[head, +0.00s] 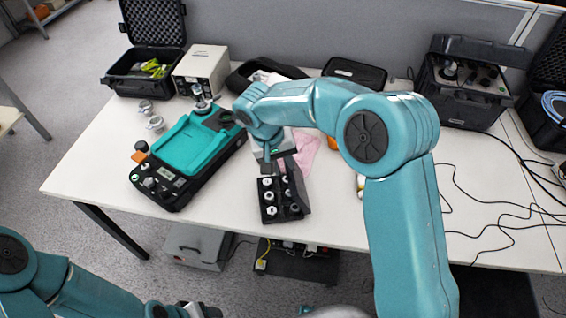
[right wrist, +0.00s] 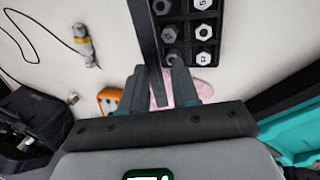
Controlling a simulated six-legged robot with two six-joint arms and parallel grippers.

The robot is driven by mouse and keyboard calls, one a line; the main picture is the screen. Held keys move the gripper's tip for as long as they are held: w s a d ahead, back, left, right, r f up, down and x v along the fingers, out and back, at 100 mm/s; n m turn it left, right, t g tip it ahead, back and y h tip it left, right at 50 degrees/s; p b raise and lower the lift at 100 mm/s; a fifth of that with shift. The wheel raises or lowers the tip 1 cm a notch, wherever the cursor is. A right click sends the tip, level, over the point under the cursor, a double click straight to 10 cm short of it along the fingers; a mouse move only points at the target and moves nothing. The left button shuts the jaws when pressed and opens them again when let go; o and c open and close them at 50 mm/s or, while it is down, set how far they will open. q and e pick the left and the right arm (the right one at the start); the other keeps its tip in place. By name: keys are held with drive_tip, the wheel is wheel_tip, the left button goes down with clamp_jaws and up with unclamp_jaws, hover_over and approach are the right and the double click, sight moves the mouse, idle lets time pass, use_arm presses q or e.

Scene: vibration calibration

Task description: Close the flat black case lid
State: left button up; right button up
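The flat black case (head: 270,213) lies open near the table's front edge, with pale hexagonal fittings in its compartments. Its black lid (head: 297,184) stands raised along the right side. In the right wrist view the case (right wrist: 190,12) is at top centre and the lid (right wrist: 146,40) shows nearly edge-on as a dark strip. My right gripper (head: 268,166) is over the case's far end. In the right wrist view its fingers (right wrist: 158,72) are apart, with the lid strip running between them; contact cannot be made out. My left gripper (head: 184,310) is partly cut off at the bottom edge.
A teal and black instrument (head: 190,148) stands left of the case. A pink cloth (head: 307,147) lies behind it. A beige box (head: 201,70) and an open black hard case (head: 140,83) stand at the back left. Black cables (head: 490,205) cross the right side.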

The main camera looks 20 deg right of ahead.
drive_tip(key=p+v, duration=0.1)
drive_tip(key=v, duration=1.5)
drive_tip(key=shift+r, duration=0.2)
drive_tip(key=shift+w, duration=0.1)
